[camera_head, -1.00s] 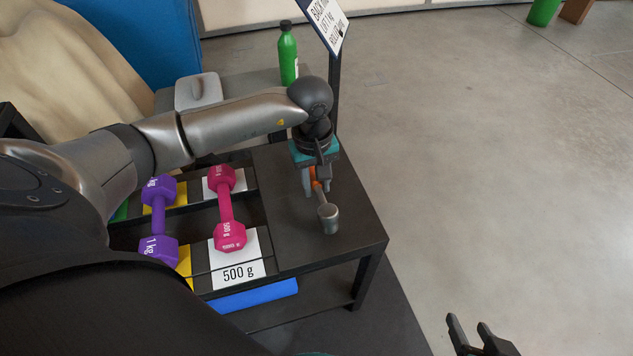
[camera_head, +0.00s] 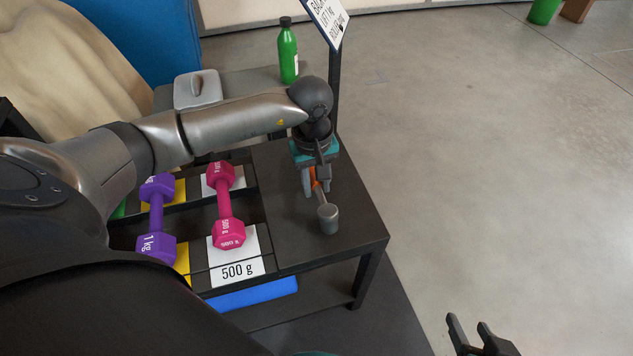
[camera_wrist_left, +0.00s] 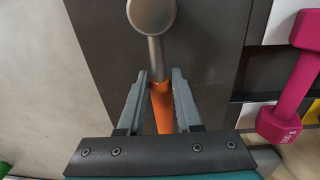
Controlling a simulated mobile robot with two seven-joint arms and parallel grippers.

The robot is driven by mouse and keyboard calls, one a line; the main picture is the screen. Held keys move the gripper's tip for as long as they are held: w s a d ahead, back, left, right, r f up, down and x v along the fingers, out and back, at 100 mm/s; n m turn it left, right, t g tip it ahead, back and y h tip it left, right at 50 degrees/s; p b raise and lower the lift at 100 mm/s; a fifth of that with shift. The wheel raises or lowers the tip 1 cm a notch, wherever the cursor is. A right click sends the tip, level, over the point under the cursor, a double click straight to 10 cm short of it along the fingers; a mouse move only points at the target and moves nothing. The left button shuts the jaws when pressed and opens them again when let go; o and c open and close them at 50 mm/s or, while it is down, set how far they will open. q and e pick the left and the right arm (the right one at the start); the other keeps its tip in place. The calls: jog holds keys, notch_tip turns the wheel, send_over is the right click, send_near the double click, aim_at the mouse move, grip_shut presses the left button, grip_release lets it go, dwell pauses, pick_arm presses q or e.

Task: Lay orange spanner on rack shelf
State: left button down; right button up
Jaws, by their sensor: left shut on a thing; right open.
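My left gripper (camera_head: 314,183) is shut on the orange handle of the spanner and points down over the dark rack shelf (camera_head: 352,222). The spanner's grey round head (camera_head: 328,218) sticks out toward the front of the shelf in the head view. In the left wrist view the orange handle (camera_wrist_left: 162,106) lies between the two grey fingers (camera_wrist_left: 160,92), with the grey shaft and head beyond them. I cannot tell whether the spanner touches the shelf. My right gripper (camera_head: 470,335) is open and empty at the lower edge of the head view, over the floor.
A pink dumbbell (camera_head: 224,205) and a purple dumbbell (camera_head: 156,215) lie in the rack to the left of the gripper. A green bottle (camera_head: 288,52) and a sign (camera_head: 328,18) stand behind. The shelf's right part is clear.

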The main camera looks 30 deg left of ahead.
pick_arm(q)
jog(key=shift+f, duration=0.5)
dwell(0.8)
jog(key=c, duration=0.5)
grip_release()
jog(key=shift+r+p, duration=2)
jog(key=shift+r, duration=1.05)
jog(key=shift+s+f, duration=0.1)
